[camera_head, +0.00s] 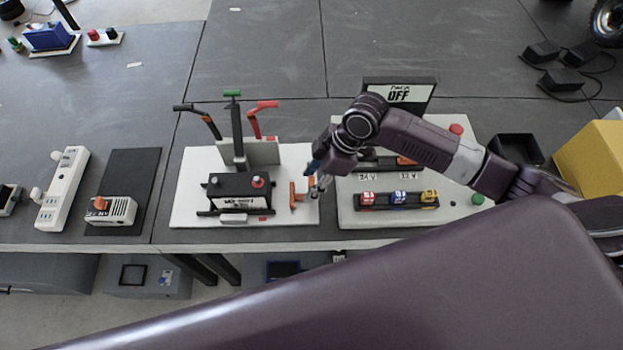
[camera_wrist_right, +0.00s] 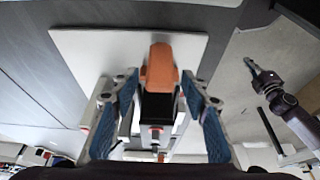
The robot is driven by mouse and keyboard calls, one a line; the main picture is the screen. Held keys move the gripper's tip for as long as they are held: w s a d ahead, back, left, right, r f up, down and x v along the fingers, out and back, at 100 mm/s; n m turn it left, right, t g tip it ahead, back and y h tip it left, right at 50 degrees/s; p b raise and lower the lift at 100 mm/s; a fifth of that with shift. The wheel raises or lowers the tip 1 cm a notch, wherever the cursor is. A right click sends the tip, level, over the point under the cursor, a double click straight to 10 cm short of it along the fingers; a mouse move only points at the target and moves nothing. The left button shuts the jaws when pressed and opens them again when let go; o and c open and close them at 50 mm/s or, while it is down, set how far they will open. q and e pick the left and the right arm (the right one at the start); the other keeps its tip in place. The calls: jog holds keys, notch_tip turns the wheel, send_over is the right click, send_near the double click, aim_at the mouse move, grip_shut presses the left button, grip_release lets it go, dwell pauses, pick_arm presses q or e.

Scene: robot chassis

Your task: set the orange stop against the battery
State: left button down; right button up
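The battery (camera_head: 238,192) is a black box with a red cap on top, on a white board (camera_head: 185,215). The orange stop (camera_head: 296,196) stands upright on the same board, just right of the battery with a small gap between them. My right gripper (camera_head: 318,182) is at the stop's right side, near its top. In the right wrist view the orange stop (camera_wrist_right: 160,68) shows between the two blue-padded fingers of my right gripper (camera_wrist_right: 160,85). Narrow gaps show on both sides, so the fingers look open around it.
Behind the battery stand a green-topped lever (camera_head: 233,120) and black and red handles. A panel (camera_head: 355,218) with coloured switches and an OFF sign (camera_head: 400,93) is to the right, under my right arm. A power strip (camera_head: 62,188) and a charger-like box (camera_head: 110,210) lie left.

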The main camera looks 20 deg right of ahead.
aim_at(293, 193)
jog(key=c, duration=1)
grip_shut()
jog(key=shift+w+a, duration=0.1)
jog(key=shift+a, duration=0.2)
jog(key=a, duration=0.2)
jog(key=w+a, duration=0.1)
jog(key=a, duration=0.1)
jog(key=shift+w+a+r+p, duration=0.1)
jog(key=shift+w+a+p, duration=0.05)
jog(key=shift+p, duration=0.15)
pick_arm(q)
jog(key=shift+s+r, duration=0.25)
jog(key=shift+s, duration=0.5)
